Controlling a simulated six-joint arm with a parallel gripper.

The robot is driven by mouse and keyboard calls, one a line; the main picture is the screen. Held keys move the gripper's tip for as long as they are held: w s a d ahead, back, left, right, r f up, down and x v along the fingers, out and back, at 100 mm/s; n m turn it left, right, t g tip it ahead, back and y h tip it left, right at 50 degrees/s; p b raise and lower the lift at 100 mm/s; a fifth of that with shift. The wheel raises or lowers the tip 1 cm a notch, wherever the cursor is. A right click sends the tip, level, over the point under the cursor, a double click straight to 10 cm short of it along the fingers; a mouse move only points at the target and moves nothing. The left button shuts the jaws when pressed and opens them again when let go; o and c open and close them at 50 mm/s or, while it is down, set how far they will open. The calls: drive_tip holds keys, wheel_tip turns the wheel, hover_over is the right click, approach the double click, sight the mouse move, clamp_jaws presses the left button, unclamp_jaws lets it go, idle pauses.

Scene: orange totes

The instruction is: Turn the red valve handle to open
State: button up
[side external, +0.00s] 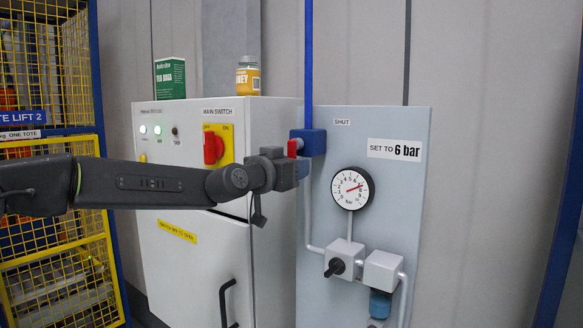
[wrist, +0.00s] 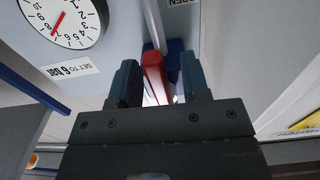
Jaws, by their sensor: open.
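The red valve handle (side external: 293,148) sits at the blue valve body (side external: 315,142) on the grey panel. In the side view only a small part of it shows, beside my gripper (side external: 299,168). In the wrist view the red handle (wrist: 154,72) lies between the two fingers of my gripper (wrist: 159,68), nearer the left finger. A gap shows between the handle and the right finger. The gripper is open around the handle. Whether the left finger touches it cannot be told. A SHUT label (side external: 343,122) is above the valve; an OPEN label (wrist: 179,3) shows in the wrist view.
A pressure gauge (side external: 352,188) and a regulator with a black knob (side external: 335,267) are on the panel. A white cabinet (side external: 180,250) with a red main switch (side external: 212,147) stands left, with a green box (side external: 170,78) and a jar (side external: 248,77) on top. Yellow mesh fencing (side external: 60,240) is further left.

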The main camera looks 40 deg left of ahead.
drive_tip(key=s, duration=1.4)
drive_tip(key=shift+w, duration=0.1)
drive_tip(key=s+a+f+g, duration=0.2)
drive_tip(key=s+f+g, duration=0.4)
drive_tip(key=s+f, duration=0.4)
drive_tip(key=s+a+f+g, duration=0.2)
drive_tip(key=s+f+g, duration=0.4)
drive_tip(key=s+f, duration=0.4)
drive_tip(key=s, duration=0.4)
drive_tip(key=shift+s+f, duration=0.15)
drive_tip(key=shift+s, duration=0.15)
